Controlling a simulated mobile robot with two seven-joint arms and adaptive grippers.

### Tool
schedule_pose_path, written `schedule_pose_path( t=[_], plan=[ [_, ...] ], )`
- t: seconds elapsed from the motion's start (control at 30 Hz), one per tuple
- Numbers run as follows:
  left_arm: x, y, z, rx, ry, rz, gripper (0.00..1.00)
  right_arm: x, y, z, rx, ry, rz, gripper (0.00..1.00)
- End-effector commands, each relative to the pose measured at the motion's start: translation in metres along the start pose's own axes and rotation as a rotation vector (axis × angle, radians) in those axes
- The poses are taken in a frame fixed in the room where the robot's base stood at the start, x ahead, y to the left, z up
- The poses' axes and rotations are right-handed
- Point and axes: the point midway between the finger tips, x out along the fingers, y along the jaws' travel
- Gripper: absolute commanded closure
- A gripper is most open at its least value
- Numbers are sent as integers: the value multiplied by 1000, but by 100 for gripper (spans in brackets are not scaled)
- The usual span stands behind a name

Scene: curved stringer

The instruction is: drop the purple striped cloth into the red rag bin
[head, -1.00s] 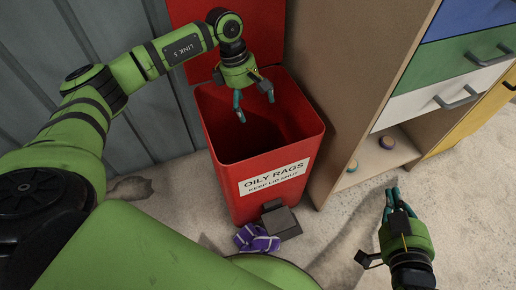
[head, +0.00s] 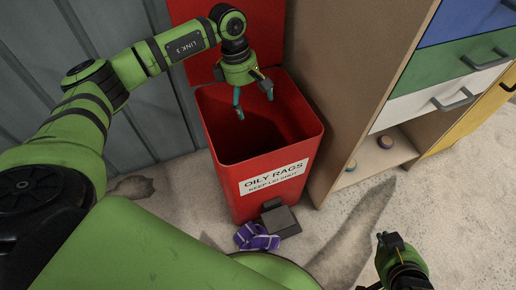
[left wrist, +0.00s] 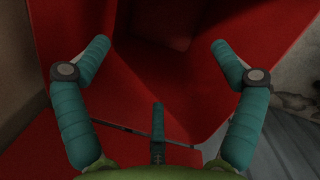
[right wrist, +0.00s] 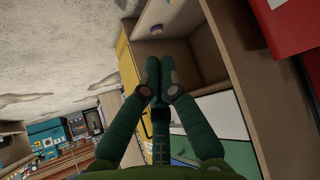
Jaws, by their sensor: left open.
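The purple striped cloth (head: 256,238) lies crumpled on the floor in the head view, outside the bin and beside its grey foot pedal. The red rag bin (head: 215,150) stands with its lid up, labelled "OILY RAGS". My left gripper (head: 254,104) is over the bin's mouth, pointing down, fingers apart and empty. The left wrist view shows red bin walls (left wrist: 185,85) beyond the spread fingers, with no cloth seen there. My right gripper (head: 390,243) is low at the right, away from the cloth. In the right wrist view its fingers (right wrist: 160,66) are together with nothing visible between them.
A wooden cabinet (head: 335,100) with blue, green, white and yellow fronts stands close to the bin's right. Small round items (head: 385,142) sit on its low shelf. A grey corrugated wall (head: 110,60) is behind at the left. The floor in front of the cabinet is clear.

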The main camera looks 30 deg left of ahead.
Motion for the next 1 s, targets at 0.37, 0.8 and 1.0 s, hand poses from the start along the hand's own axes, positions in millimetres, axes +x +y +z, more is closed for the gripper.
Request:
schedule_pose_path(
  t=[0.37, 0.8, 1.0],
  plan=[
    [-8, 0, 1, 1, 21, 0, 6, -6, 5, 37, 15, -180, 5, 100],
    [-15, 0, 0, 1, 48, 0, 6, -21, 10, 79, 33, -386, 9, 100],
    [-16, 0, 0, 1, 54, 0, 6, -25, 11, 88, 37, -431, 9, 100]
  ],
)
